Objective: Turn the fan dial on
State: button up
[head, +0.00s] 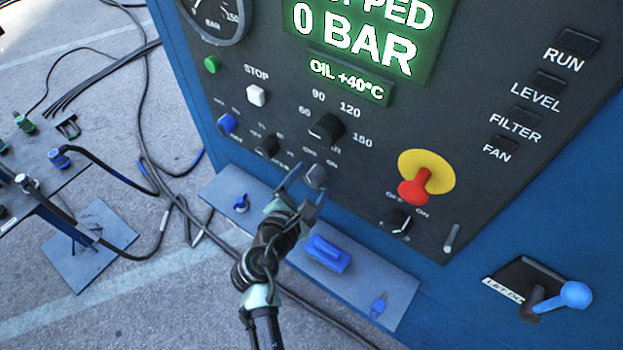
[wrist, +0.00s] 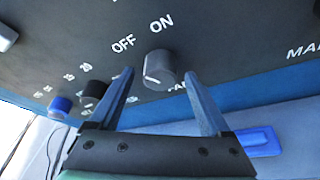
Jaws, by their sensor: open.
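A grey round dial (head: 316,176) sits low on the dark control panel, under OFF and ON labels. In the wrist view the dial (wrist: 159,68) shows a pale mark at the lower left of its face. The label under it is mostly hidden, so I cannot confirm that it is the fan dial. My gripper (head: 307,181) is open in front of it. In the wrist view my gripper (wrist: 160,77) has one finger on each side of the dial. I cannot tell whether either finger touches it.
A black dial (head: 327,127) is above, and another OFF/ON dial (head: 400,221) is to the right, below a red emergency knob (head: 421,186). A blue shelf (head: 400,297) under the panel holds a blue block (head: 327,254). Cables lie on the floor at left.

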jog(key=shift+w+d+f, duration=0.2)
jog(key=shift+w+d, duration=0.05)
jog(key=shift+w, duration=0.25)
grip_shut()
